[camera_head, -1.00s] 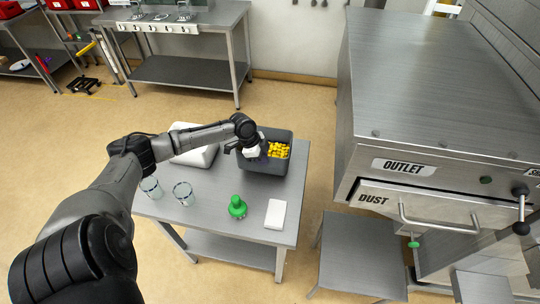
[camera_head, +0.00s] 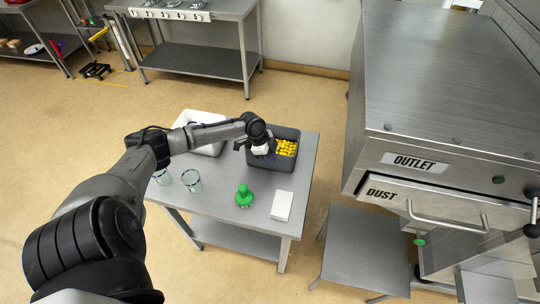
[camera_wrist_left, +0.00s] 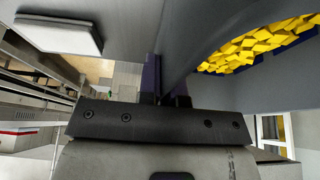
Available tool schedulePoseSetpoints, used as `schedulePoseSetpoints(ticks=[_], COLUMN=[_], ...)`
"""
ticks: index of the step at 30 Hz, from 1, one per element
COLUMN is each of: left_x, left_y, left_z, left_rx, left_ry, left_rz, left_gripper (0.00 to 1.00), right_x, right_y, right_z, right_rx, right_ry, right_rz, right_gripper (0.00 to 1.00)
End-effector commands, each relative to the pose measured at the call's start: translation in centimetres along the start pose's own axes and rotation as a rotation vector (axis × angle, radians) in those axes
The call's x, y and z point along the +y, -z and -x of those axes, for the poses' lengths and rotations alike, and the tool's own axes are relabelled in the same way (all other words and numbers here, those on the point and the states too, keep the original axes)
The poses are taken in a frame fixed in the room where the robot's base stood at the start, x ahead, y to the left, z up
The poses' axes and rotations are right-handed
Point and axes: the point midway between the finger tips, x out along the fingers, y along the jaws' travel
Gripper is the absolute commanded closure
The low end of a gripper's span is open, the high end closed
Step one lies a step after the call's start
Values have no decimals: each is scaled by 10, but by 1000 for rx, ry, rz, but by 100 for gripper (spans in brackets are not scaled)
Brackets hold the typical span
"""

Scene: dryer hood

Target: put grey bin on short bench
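The grey bin (camera_head: 261,162), part-filled with yellow pieces (camera_head: 286,148), is at the back right of the steel table (camera_head: 222,211). My left gripper (camera_head: 258,151) is at the bin's left side. In the left wrist view, the dark fingers of the left gripper (camera_wrist_left: 166,92) are on both sides of the bin's thin wall and look closed on it; the yellow pieces (camera_wrist_left: 262,44) show at the upper right. Whether the bin's underside touches the table is hidden. The short bench (camera_head: 366,248), a low bare steel one, stands right of the table. My right gripper is out of view.
A white bin (camera_head: 203,119), two glasses (camera_head: 191,180), a green-topped object (camera_head: 244,196) and a white block (camera_head: 282,205) share the table. The large steel dryer housing (camera_head: 440,90) with its handled dust drawer (camera_head: 440,207) rises beside the short bench. A floor gap separates table and bench.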

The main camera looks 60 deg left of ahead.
Motion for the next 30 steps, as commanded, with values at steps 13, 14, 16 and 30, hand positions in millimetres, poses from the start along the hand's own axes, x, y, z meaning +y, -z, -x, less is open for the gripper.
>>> schedulePoseSetpoints(ticks=[13,14,16,30], left_x=[0,0,0,0], left_y=[0,0,1,-1], left_z=[0,0,2,77], left_rx=[0,0,0,-4], left_ry=[0,0,0,1], left_rz=[0,0,0,-1], left_gripper=[69,69,69,69], right_x=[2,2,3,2], right_y=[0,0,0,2], right_z=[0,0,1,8], right_rx=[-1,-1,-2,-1], right_ry=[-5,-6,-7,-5], right_rz=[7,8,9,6], right_gripper=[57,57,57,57])
